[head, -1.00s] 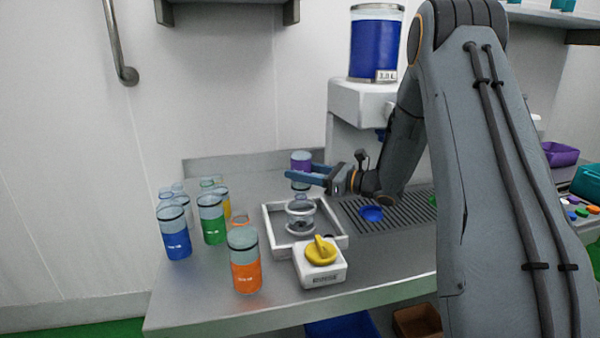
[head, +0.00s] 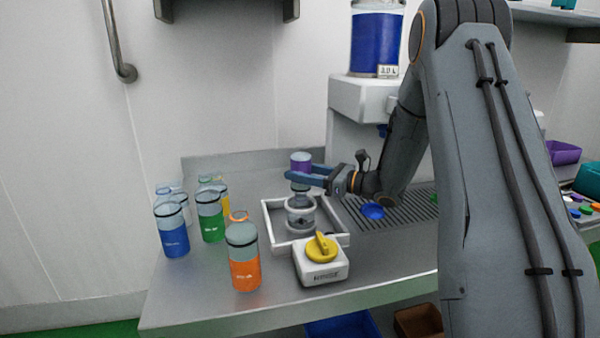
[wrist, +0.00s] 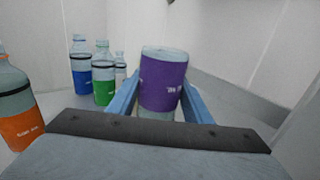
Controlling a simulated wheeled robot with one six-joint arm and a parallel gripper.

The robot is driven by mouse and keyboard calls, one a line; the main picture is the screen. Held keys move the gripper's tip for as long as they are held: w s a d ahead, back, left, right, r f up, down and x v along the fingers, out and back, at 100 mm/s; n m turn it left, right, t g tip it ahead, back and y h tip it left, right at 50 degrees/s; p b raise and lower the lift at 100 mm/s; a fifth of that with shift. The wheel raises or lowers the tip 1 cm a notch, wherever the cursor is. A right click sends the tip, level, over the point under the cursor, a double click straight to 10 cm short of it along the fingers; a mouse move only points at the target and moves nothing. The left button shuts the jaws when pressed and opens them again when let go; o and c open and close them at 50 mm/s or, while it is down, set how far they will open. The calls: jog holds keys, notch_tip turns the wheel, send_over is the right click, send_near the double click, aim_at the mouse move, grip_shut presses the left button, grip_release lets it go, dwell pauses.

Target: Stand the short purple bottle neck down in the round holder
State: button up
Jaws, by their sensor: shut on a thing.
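The short purple bottle (head: 301,162) is upside down, its base up and its neck end down. My gripper (head: 308,177) is shut on it from the right. The bottle is over the round holder (head: 300,222), which stands in a white-rimmed square tray. Its lower end overlaps the holder's top in the head view; I cannot tell how far in the neck is. In the wrist view the purple bottle (wrist: 163,82) is between the two blue fingers, leaning slightly; its neck and the holder are hidden there.
An orange bottle (head: 244,272), a green bottle (head: 210,225) and a blue bottle (head: 172,240) stand to the left. A white box with a yellow knob (head: 321,247) is in front of the tray (head: 336,243). A drain grate (head: 395,221) lies to the right.

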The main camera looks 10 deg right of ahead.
aim_at(301, 193)
jog(key=shift+f+b, duration=1.15)
jog(key=shift+f, duration=0.2)
jog(key=shift+b, duration=0.5)
jog(key=shift+f+b, duration=1.95)
jog(key=shift+f, duration=0.15)
jog(key=o, duration=1.6)
jog(key=b+v, duration=0.1)
jog(key=v, duration=1)
jog(key=shift+r, duration=0.1)
